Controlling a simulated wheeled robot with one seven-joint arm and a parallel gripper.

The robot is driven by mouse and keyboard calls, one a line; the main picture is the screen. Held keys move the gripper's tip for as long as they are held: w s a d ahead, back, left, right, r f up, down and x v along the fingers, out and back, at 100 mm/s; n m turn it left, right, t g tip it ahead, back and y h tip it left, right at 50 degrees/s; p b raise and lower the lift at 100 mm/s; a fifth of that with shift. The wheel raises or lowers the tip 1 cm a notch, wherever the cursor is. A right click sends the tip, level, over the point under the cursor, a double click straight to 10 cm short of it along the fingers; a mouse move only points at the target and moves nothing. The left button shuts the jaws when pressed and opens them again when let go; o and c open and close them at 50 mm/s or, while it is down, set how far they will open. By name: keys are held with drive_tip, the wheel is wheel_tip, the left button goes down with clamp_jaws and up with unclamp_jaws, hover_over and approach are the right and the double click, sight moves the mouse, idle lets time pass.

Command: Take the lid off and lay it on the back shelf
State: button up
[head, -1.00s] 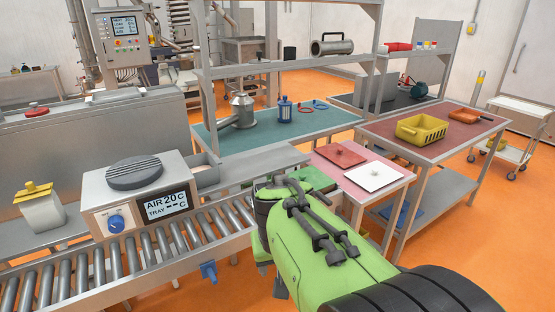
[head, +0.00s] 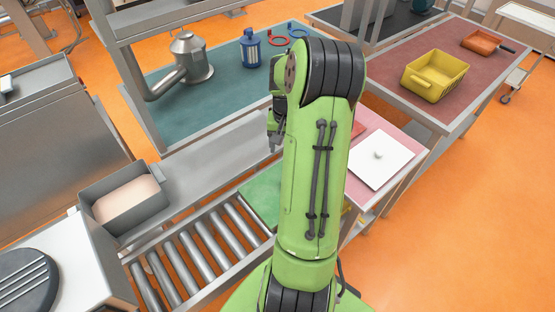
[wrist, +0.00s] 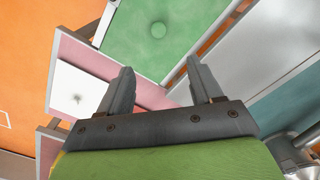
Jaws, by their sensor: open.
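A flat green lid (head: 258,201) with a round knob lies at the end of the roller conveyor, partly hidden by my arm in the head view. In the wrist view the green lid (wrist: 150,52) lies ahead of my fingers, its knob roughly centred between them. My gripper (wrist: 160,66) is open and empty, apart from the lid. In the head view my gripper (head: 274,130) is mostly hidden behind my wrist. What the lid covers is hidden. A metal shelf (head: 140,18) above the teal bench shows only in part.
A white lid (head: 370,170) and a mostly hidden red lid (head: 358,130) lie on the pink table (head: 408,133). A grey tray (head: 95,192) stands by the rollers. A metal kettle-like vessel (head: 190,58) and a blue bottle (head: 250,50) stand on the teal bench (head: 205,108).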

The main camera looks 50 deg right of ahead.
wheel_tip(320, 180, down, 10)
drive_tip(key=shift+d+f, duration=0.1)
drive_tip(key=shift+d, duration=0.05)
drive_tip(key=f, duration=0.3)
drive_tip(key=f+p, duration=0.1)
drive_tip(key=shift+s+a+f, duration=0.3)
drive_tip(key=shift+a+f, duration=0.05)
drive_tip(key=shift+f, duration=0.05)
drive_tip(key=shift+w+d+f, duration=0.1)
drive_tip(key=shift+d+f, duration=0.05)
drive_tip(key=shift+f, duration=0.15)
drive_tip(key=shift+c, duration=1.1)
clamp_jaws()
